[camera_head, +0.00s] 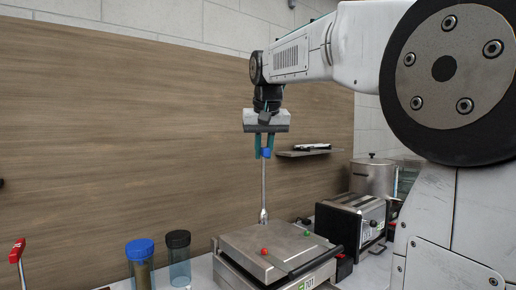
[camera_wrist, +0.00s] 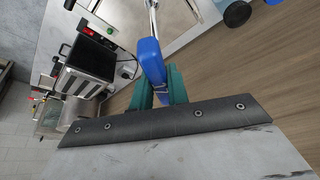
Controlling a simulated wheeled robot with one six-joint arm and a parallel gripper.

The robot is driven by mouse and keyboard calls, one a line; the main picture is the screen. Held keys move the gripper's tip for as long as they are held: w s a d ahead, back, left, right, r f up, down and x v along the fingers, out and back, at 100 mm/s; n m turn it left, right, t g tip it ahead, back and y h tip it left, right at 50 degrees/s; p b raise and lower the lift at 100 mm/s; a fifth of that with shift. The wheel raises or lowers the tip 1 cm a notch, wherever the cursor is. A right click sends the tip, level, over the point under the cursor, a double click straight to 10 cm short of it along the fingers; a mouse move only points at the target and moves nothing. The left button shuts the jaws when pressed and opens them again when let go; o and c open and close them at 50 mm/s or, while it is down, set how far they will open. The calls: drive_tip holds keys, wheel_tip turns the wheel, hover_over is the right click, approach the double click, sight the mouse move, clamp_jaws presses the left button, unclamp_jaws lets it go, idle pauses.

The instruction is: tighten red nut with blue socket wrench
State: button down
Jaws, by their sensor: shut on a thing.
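My gripper (camera_head: 264,152) is shut on the blue handle of the socket wrench. The wrench's metal shaft (camera_head: 263,185) hangs straight down, and its socket end is just above or behind the metal appliance's lid. In the wrist view the blue handle (camera_wrist: 151,62) sits between the green fingers of my gripper (camera_wrist: 160,85). A small red nut (camera_head: 264,251) is on the lid of the metal appliance (camera_head: 262,241). The socket end appears apart from the red nut. A small green piece (camera_head: 307,233) is on the lid's right side.
A toaster-like appliance (camera_head: 350,222) and a steel pot (camera_head: 373,176) stand to the right. A blue-lidded jar (camera_head: 140,262) and a black-lidded jar (camera_head: 179,258) stand to the left. A wall shelf (camera_head: 308,153) is behind. A red-handled thing (camera_head: 17,252) is far left.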

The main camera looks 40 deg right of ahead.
drive_tip(key=shift+d+f, duration=0.1)
drive_tip(key=shift+f, duration=2.7)
drive_tip(key=shift+s+f, duration=0.15)
drive_tip(key=shift+f, duration=0.5)
drive_tip(key=shift+f, duration=0.8)
drive_tip(key=n+y, duration=0.1)
drive_tip(key=n, duration=0.3)
drive_tip(key=shift+n+t+y, duration=0.3)
drive_tip(key=shift+n+y, duration=0.1)
drive_tip(key=shift+n, duration=0.5)
